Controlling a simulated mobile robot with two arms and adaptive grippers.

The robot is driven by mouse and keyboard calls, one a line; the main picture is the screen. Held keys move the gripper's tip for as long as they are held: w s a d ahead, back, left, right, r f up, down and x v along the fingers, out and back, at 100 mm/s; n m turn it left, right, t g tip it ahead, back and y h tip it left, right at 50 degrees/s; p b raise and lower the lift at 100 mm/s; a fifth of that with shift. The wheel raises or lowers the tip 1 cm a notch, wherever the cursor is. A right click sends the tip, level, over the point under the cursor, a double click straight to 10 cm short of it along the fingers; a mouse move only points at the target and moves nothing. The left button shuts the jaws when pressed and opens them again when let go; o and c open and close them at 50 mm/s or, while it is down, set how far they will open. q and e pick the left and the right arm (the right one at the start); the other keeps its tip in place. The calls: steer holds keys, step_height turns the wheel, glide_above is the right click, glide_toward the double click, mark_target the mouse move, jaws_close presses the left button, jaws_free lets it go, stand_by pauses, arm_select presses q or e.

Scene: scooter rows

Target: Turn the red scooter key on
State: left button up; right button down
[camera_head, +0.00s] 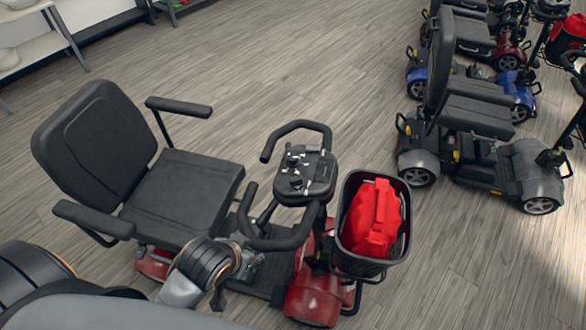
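The red scooter (312,292) stands in front of me, with a black seat on its left and its front end on the right. Its dark control console (306,176), with knobs and pale markings, sits between the looped black handlebars. The key is too small to make out on it. My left arm comes in low from the left, and its gripper (236,272) is beside the scooter, below and left of the console and apart from it. Its fingers are partly hidden and small, so I cannot tell if they are open. My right gripper is not in view.
The seat (180,195) and armrests are close to my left arm. A grey scooter (480,150) and others stand at upper right. Open wooden floor lies between.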

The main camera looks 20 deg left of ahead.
arm_select(q)
step_height(320, 180, up, 4)
steer(key=w+f+t, duration=0.1)
steer(key=w, duration=0.1)
steer(key=m+t+h, duration=0.5)
steer(key=t+h, duration=0.1)
glide_toward(292, 179)
steer(key=w+d, duration=0.4)
steer(key=w, duration=0.1)
steer(key=s+a+m+g+h, duration=0.3)
steer(key=a+g+h, duration=0.2)
steer(key=a, duration=0.5)
steer(key=p+x, duration=0.1)
steer(key=x, duration=0.3)
steer(key=p+x, duration=0.1)
steer(key=x, duration=0.3)
steer(key=r+p+x, duration=0.1)
steer(key=x, duration=0.3)
steer(key=shift+w+d+p, duration=0.15)
steer(key=shift+d+p, duration=0.2)
steer(key=shift+d, duration=0.1)
steer(key=shift+w+d+f, duration=0.3)
steer(key=shift+d, duration=0.15)
jaws_close()
